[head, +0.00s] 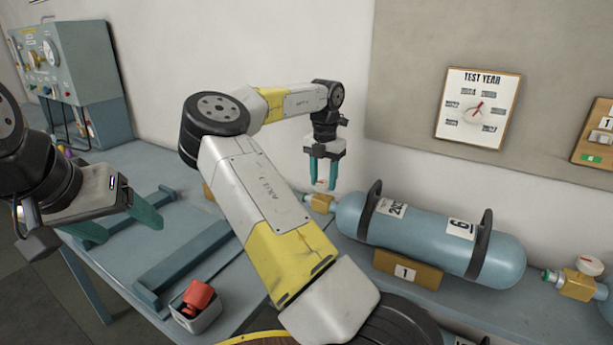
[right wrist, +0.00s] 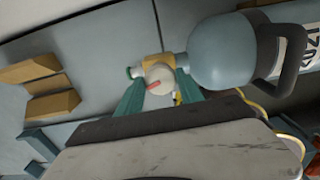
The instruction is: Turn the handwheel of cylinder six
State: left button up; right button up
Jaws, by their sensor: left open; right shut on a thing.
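Cylinder six (head: 420,225) is a blue-grey tank lying on the bench, with two dark carry hoops and a label "6" (head: 461,228). Its brass valve (head: 320,204) is at its left end. The small pale handwheel (right wrist: 158,76), with a red mark, sits on the valve in the right wrist view. My right gripper (head: 322,186) points down, its teal fingers shut on either side of the handwheel; it also shows in the right wrist view (right wrist: 160,90). The fingers partly hide the wheel in the head view. My left gripper (head: 122,222) is open and empty over the left bench.
Another valve with a pale wheel (head: 590,266) stands at the right edge. A block marked "1" (head: 406,271) is in front of the cylinder. A small bin with a red item (head: 199,295) sits on the left bench.

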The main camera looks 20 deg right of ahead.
aim_at(323, 183)
jog(key=shift+m, duration=0.8)
jog(key=o, duration=1.4)
notch_tip(323, 183, up, 7)
jog(key=shift+r, duration=0.2)
